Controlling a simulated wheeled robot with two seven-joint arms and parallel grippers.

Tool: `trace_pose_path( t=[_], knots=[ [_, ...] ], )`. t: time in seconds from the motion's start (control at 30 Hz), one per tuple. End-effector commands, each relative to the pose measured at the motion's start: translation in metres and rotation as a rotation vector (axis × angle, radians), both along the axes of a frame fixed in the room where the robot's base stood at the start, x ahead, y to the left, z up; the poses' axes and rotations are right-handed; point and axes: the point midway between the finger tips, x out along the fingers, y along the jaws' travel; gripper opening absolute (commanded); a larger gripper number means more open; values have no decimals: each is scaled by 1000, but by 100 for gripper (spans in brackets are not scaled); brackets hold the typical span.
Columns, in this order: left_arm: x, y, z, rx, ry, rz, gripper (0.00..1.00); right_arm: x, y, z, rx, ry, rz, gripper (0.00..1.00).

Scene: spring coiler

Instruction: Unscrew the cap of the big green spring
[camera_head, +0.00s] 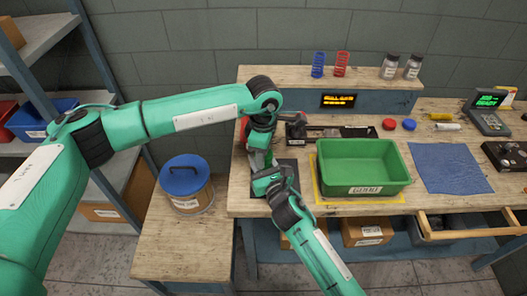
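No big green spring or cap of it can be made out; the two grippers and arms cover the left end of the bench, so it may be hidden there. My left gripper (259,158) points down over the left part of the bench, below my green arm. My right gripper (264,180) reaches in from below, close beneath the left one, over a dark pad (286,168). Whether either gripper's fingers are open or closed on something is too small and covered to tell.
A blue spring (318,64) and a red spring (341,64) stand on the back shelf. A red cap (389,124) and a blue cap (409,124) lie near a green bin (363,176). A blue cloth (448,168) lies right. An open drawer (465,235) juts out in front.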

Motion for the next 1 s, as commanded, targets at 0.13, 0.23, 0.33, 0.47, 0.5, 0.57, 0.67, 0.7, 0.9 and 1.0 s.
trace_pose_path(
  t=[0.13,0.23,0.33,0.47,0.5,0.57,0.67,0.7,0.9,1.0],
  knots=[
    [1,0,1,-1,-2,0,68,-1,2,1,0,-1,3,0],
    [0,0,0,-1,-1,-1,68,0,1,1,0,-1,2,0],
    [0,0,0,-1,1,-2,68,0,0,0,0,-1,0,0],
    [-1,0,0,0,3,-3,68,1,0,0,-1,-1,-1,0],
    [-1,0,0,1,3,-3,68,1,-1,0,-1,-1,-1,0],
    [-1,0,0,1,4,-4,68,1,-1,0,-1,-1,-2,0],
    [-2,0,0,1,4,-4,68,1,-1,1,-1,-1,-3,0],
    [-2,0,2,1,4,-5,68,1,-1,1,-1,-1,-3,0],
    [-1,-1,23,0,1,-5,68,1,-1,0,-1,0,-3,0],
    [0,0,37,0,0,-3,68,1,-1,0,-1,0,-2,0]
  ],
)
